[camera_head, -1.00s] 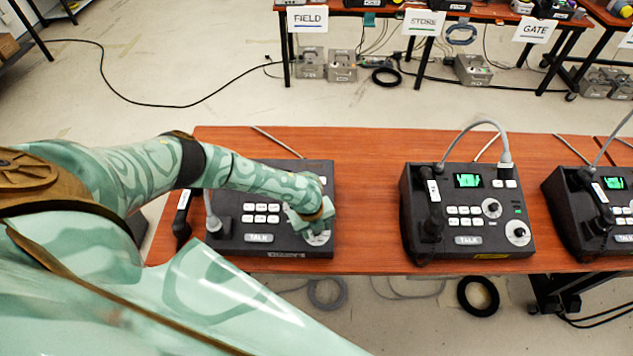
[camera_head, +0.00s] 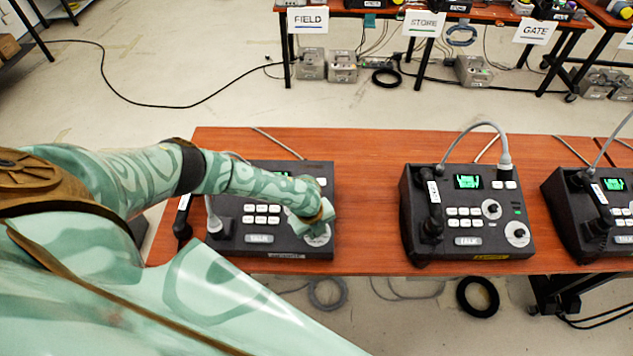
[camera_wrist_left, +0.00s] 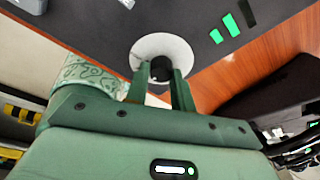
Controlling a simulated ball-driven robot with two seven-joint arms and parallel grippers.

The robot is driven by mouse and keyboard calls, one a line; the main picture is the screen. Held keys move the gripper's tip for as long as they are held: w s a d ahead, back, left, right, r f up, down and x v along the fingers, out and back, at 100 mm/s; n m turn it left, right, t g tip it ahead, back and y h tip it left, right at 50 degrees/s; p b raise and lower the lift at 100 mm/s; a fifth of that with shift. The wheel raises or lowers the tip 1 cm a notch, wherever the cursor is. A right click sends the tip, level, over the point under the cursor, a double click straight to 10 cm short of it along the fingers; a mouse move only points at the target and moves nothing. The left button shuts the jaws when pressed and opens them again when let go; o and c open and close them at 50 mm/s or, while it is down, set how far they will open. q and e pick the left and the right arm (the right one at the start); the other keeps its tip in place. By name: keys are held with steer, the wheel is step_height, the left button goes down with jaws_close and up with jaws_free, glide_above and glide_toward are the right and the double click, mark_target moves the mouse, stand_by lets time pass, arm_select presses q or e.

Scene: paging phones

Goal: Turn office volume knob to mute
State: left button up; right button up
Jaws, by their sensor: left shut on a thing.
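The left paging phone (camera_head: 235,245) is a dark console on the wooden table, partly hidden by my arm. My left gripper (camera_head: 316,232) is over its lower right corner. The left wrist view shows the gripper (camera_wrist_left: 163,84) with its two green fingers shut on a black knob (camera_wrist_left: 160,68). The knob stands on a round white dial (camera_wrist_left: 172,44), which also shows in the head view (camera_head: 318,240) partly under the gripper. The knob's pointer and the dial marks cannot be made out. My right gripper is in neither view.
A second phone (camera_head: 470,252) with a lit green screen stands right of a clear stretch of table (camera_head: 370,190). A third phone (camera_head: 572,212) is at the right edge. Cables run behind the phones. A rear table carries FIELD (camera_head: 307,20), STORE and GATE signs.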

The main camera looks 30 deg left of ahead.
arm_select(q)
steer(key=n+t+p, duration=0.1)
steer(key=n+p, duration=0.1)
steer(key=n, duration=0.2)
steer(key=shift+s+r, duration=0.1)
steer(key=n+t+p, duration=0.1)
steer(key=n+p, duration=0.1)
steer(key=n, duration=0.1)
steer(key=shift+n, duration=0.3)
steer(key=n+p, duration=0.1)
steer(key=n, duration=0.2)
steer(key=shift+d+n+t+p, duration=0.1)
steer(key=shift+n+t+p, duration=0.2)
steer(key=shift+t+p, duration=0.1)
steer(key=shift+n+y+p, duration=0.5)
steer(key=shift+n+p, duration=0.15)
steer(key=shift+n, duration=1.05)
steer(key=shift+t, duration=0.3)
steer(key=o, duration=1)
